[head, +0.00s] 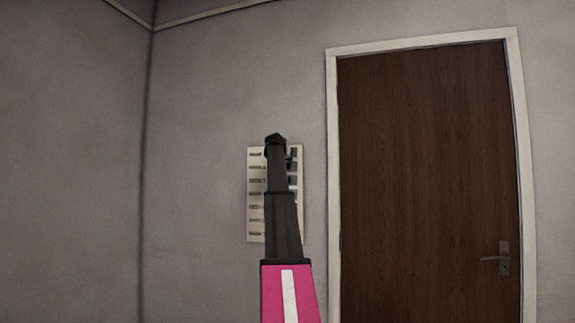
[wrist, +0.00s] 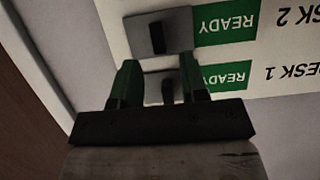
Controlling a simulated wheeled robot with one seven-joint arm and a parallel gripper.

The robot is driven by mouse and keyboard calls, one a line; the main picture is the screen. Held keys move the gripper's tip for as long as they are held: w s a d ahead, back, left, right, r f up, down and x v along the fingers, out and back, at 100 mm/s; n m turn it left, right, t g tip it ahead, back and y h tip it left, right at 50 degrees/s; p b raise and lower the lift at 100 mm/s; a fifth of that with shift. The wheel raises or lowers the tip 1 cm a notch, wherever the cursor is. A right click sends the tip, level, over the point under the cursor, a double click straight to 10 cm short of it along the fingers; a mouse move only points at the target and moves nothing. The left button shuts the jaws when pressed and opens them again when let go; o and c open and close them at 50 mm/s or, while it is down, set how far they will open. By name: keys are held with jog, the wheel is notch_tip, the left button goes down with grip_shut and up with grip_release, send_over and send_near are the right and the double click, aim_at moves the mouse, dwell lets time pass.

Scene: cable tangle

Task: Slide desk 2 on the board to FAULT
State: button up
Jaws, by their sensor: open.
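The board (head: 254,225) hangs on the wall left of the door, with rows of small labels too small to read in the head view. In the wrist view, desk 2's slider (wrist: 157,37) is a dark knob on a grey plate beside a green READY label (wrist: 225,24); the text is upside down. My gripper (wrist: 158,64) is open, its two green fingers apart and empty. Its tips lie just below desk 2's plate in the picture, and contact cannot be told. Desk 1's slider (wrist: 167,91) shows between the fingers. In the head view my gripper (head: 276,140) covers part of the board.
Desk 1's row has a green READY label (wrist: 229,76), partly hidden by a finger. A brown door (head: 425,180) with a white frame and dark handle (head: 503,258) stands right of the board. The wall (head: 205,180) left of the board is bare.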

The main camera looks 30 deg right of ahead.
aim_at(287, 163)
jog(key=shift+x, duration=1.55)
grip_shut()
jog(key=w+a, duration=0.5)
jog(key=w, duration=0.1)
jog(key=shift+w+a, duration=0.1)
jog(key=shift+a, duration=0.05)
grip_release()
